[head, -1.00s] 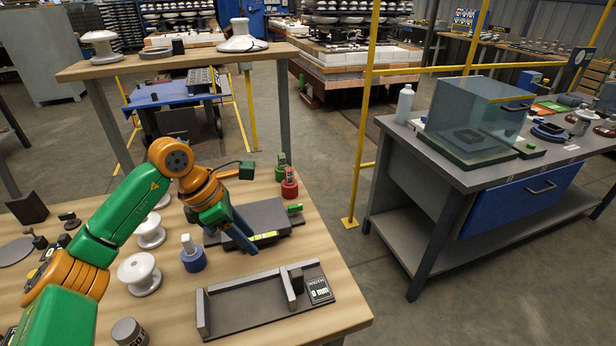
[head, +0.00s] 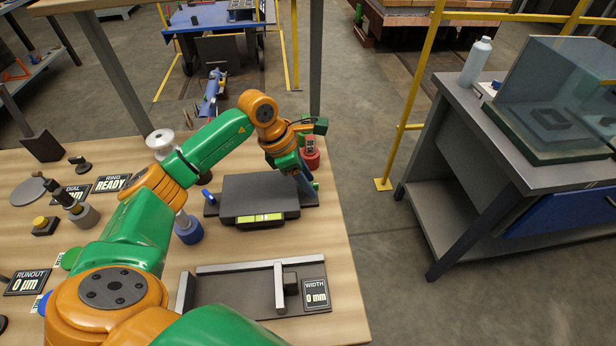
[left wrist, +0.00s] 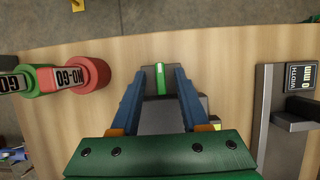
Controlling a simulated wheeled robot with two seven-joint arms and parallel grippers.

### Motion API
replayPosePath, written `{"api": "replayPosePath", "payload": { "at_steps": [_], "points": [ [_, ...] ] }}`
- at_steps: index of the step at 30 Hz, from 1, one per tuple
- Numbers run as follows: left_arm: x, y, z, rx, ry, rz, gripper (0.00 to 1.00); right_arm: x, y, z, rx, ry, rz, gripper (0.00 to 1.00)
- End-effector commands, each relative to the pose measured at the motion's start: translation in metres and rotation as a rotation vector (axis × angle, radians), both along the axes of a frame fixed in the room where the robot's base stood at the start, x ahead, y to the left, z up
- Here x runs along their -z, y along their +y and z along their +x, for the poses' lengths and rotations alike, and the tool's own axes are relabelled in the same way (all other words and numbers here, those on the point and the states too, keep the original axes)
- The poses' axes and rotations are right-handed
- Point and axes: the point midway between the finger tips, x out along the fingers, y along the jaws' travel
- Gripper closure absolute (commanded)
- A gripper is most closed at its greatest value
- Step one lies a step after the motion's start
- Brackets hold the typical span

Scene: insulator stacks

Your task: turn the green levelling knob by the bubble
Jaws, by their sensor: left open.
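The dark levelling plate (head: 262,190) lies on the wooden bench, with a yellow-green bubble vial (head: 260,218) on its front edge. A blue knob (head: 209,197) is at its left side. The green levelling knob (head: 316,186) is at its right side, partly hidden behind my fingers. My left gripper (head: 304,184) is open and points down at that right side. In the left wrist view the green knob (left wrist: 160,78) lies between the two blue fingers of my left gripper (left wrist: 160,74), with a gap on each side. My right gripper is out of view.
A red gauge (head: 311,155) stands just behind the gripper; the left wrist view shows a red NO-GO gauge (left wrist: 88,77) and a green GO one (left wrist: 42,79). A width fixture (head: 240,290) lies in front. A blue-based post (head: 188,230) stands left of the plate.

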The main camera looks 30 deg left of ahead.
Motion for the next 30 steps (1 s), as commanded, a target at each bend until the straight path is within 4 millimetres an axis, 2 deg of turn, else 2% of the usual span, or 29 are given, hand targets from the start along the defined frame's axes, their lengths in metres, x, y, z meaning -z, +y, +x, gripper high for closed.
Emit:
{"api": "replayPosePath", "payload": {
  "at_steps": [4,9,20,30],
  "points": [
    [-0.0001,0.0002,0.0,0.0,0.0,0.0,0.55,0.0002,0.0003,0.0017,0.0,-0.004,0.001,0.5],
    [-0.0002,0.0002,0.0,0.0,0.0,0.0,1.0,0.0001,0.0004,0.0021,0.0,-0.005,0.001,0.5],
    [0.0,0.0003,-0.0003,-0.017,0.0,0.001,1.0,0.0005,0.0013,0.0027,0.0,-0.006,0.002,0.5],
    [0.0003,-0.0009,-0.0013,-0.212,-0.002,0.002,1.0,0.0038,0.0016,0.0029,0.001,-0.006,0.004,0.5]
  ]
}}
